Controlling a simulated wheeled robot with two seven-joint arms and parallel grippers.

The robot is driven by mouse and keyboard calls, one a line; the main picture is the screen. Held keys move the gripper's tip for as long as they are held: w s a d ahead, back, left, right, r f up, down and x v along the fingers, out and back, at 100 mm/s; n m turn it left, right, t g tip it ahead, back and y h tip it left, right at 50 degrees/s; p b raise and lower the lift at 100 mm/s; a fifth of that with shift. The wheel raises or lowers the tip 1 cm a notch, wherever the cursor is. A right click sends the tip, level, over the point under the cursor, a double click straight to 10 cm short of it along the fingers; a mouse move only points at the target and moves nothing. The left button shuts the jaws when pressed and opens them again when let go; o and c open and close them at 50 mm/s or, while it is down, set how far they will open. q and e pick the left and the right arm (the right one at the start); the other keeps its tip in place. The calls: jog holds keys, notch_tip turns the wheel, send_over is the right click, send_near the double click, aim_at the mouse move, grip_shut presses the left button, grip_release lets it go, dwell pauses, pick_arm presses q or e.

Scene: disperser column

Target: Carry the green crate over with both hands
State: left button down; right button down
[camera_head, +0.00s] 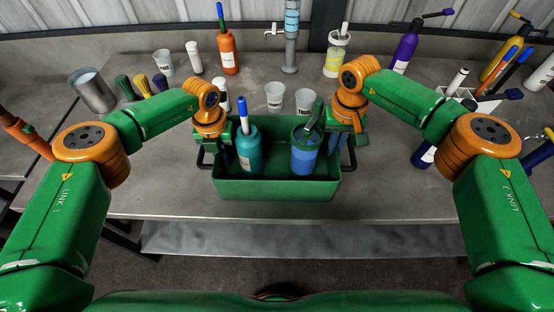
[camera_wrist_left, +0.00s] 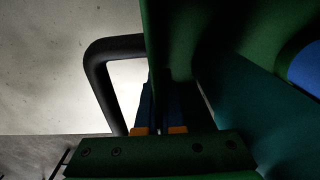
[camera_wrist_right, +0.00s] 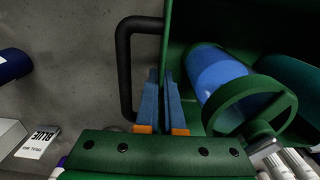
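The green crate (camera_head: 277,188) is near the front edge of the grey table, and I see no clear gap under it. It holds a teal bottle (camera_head: 248,152) and a blue container (camera_head: 304,160) with a green top. My left gripper (camera_head: 226,158) is at the crate's left end, its blue fingers close together at the wall beside the black left handle (camera_wrist_left: 93,75). My right gripper (camera_head: 345,152) is at the right end, fingers on both sides of the wall beside the black right handle (camera_wrist_right: 124,70). Both look closed on the wall; fingertip contact is partly hidden in shadow.
White cups (camera_head: 275,96) stand behind the crate. Bottles and a white rack (camera_head: 452,97) are at right. The front table strip is clear.

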pick_arm(q)
jog(key=shift+r, duration=0.1)
dwell(0.8)
